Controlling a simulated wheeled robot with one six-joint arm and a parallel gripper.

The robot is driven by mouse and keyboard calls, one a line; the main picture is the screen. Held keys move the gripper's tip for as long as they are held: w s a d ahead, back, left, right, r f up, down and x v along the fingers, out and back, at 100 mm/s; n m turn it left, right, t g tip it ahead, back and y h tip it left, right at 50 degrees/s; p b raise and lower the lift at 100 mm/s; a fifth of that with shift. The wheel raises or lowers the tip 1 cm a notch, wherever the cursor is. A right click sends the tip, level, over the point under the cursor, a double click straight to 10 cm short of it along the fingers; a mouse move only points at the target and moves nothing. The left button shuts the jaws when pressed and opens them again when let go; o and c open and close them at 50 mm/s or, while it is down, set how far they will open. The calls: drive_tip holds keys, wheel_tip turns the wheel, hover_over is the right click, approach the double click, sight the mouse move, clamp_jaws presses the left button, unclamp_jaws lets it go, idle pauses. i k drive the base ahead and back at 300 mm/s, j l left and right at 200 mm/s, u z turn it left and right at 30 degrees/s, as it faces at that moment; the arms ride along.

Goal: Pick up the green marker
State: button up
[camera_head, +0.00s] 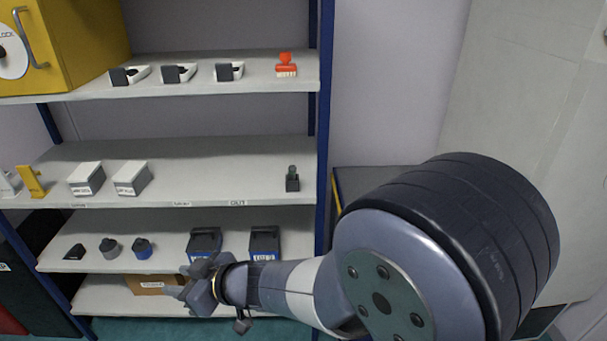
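A small dark holder (292,185) stands near the right end of the middle shelf. A short dark green piece (292,170) sticks up out of it, which looks like the green marker; its lower part is hidden in the holder. My gripper (178,284) is at the lower left of it, well apart, in front of the lower shelves and pointing left. No object shows in the gripper. The view is too small and angled to tell how far its fingers are apart.
The middle shelf (225,170) is clear between two white boxes (130,178) and the holder. A blue rack post (325,120) stands just right of the holder. A red stamp-like object (286,65) is on the shelf above. Two dark containers (264,243) stand below.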

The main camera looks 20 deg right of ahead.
sight(291, 172)
drive_tip(key=z, duration=1.65)
drive_tip(key=j+z, duration=0.3)
drive_tip(key=j, duration=0.6)
drive_tip(key=k+j+z, duration=0.1)
drive_tip(key=j+z, duration=0.25)
drive_tip(key=j, duration=0.6)
